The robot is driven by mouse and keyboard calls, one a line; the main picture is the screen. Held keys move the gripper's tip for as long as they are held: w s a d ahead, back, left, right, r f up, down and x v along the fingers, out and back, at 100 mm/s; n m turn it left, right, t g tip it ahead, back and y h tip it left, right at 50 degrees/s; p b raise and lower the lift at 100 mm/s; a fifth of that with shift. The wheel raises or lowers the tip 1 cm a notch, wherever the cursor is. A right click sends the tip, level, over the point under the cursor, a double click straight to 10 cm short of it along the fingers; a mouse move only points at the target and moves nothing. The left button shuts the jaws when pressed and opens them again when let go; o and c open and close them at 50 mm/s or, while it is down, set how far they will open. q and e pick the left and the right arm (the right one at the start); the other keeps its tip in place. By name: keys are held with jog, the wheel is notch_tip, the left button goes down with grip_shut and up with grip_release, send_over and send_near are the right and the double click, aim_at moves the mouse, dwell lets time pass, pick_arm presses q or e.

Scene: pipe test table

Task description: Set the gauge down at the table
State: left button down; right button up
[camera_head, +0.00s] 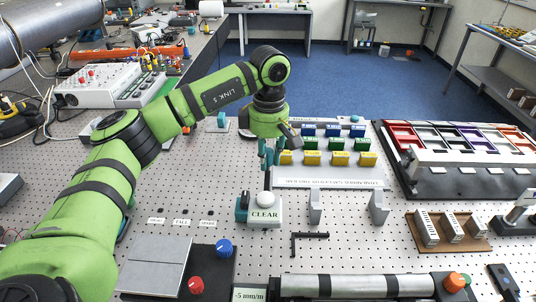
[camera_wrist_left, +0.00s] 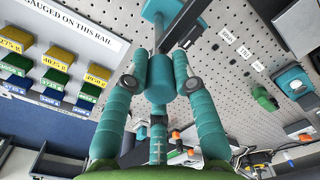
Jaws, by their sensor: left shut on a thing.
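My left gripper (camera_head: 268,162) is above the middle of the perforated table (camera_head: 150,197), with its arm coming in from the left. In the left wrist view its teal fingers (camera_wrist_left: 160,75) are closed on the teal cylindrical grip of the gauge (camera_wrist_left: 160,88). A grey stem runs from that grip toward the top of the picture. In the head view a thin dark stem hangs below the fingers, over a white block labelled CLEAR (camera_head: 264,213). I cannot tell whether the gauge touches the block or table. My right gripper is out of view.
Blue, green and yellow blocks (camera_head: 310,144) stand in rows behind a white sign rail (camera_head: 327,178). Two grey upright supports (camera_head: 315,207) stand right of the white block. A horizontal pipe (camera_head: 354,286) lies at the front. A panel with red and blue knobs (camera_head: 224,247) is front left.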

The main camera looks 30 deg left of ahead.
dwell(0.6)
pick_arm(q)
jog(key=c, duration=0.9)
grip_release()
jog(key=shift+c, duration=0.2)
jog(key=shift+s+d, duration=0.1)
jog(key=shift+f, duration=0.2)
notch_tip(320, 180, up, 12)
jog(key=shift+r, duration=0.2)
